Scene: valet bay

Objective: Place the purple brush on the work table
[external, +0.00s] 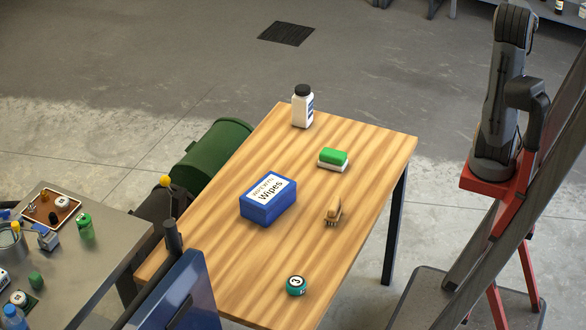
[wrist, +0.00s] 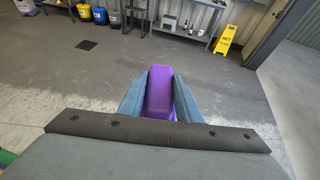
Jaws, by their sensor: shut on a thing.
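The purple brush (wrist: 158,90) is between the two blue-grey fingers of my gripper (wrist: 160,97) in the wrist view. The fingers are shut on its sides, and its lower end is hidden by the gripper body. The grey floor lies beyond it. In the external view, the wooden work table (external: 375,160) stands in the middle. My arm rises at the right, apart from the table; neither my gripper nor the purple brush can be made out there.
On the table are a blue wipes box (external: 268,207), a white bottle (external: 302,108), a green-and-white sponge (external: 333,158), a tan brush (external: 333,210) and a teal tin (external: 296,286). Bare wood lies between them. A metal bench (external: 112,235) stands left. A yellow sign (wrist: 227,39) is far off.

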